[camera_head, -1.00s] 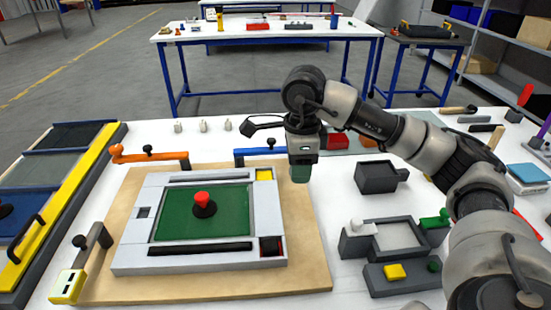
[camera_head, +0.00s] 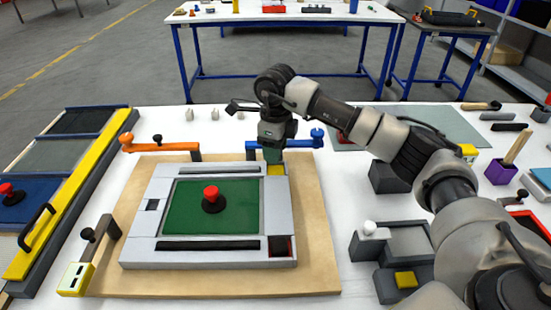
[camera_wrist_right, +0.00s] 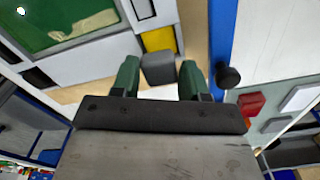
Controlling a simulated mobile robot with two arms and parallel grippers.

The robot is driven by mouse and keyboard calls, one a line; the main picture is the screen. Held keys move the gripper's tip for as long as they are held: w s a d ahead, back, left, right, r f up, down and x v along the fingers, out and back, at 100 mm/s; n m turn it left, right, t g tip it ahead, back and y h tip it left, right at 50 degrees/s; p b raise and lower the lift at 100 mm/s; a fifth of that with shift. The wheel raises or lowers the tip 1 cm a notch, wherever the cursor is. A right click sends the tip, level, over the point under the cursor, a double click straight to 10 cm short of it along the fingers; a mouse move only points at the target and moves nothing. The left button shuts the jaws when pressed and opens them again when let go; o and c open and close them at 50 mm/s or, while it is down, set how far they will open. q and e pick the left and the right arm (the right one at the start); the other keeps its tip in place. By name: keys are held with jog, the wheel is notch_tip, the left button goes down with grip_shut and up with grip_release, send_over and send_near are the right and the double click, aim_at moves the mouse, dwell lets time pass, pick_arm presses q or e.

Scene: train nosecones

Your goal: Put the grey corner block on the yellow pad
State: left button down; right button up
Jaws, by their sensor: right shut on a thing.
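My right gripper (camera_head: 272,155) is over the far right corner of the white frame, just at the far edge of the yellow pad (camera_head: 276,170). In the right wrist view, its green fingertips (camera_wrist_right: 158,80) are shut on the grey corner block (camera_wrist_right: 158,68). The yellow pad also shows there (camera_wrist_right: 158,40), right beside the block in the picture, its near part covered by it. I cannot tell whether the block touches the frame. In the head view the fingers hide the block. My left gripper is not in view.
The white frame (camera_head: 205,254) lies on a wooden board (camera_head: 318,250) around a green panel with a red knob (camera_head: 211,194). A blue lever (camera_head: 300,143) and an orange lever (camera_head: 165,147) stand along the far side. Grey holders (camera_head: 390,177) are to the right.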

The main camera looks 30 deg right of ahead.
aim_at(276, 170)
notch_tip(276, 170, down, 4)
jog(key=shift+p, duration=0.35)
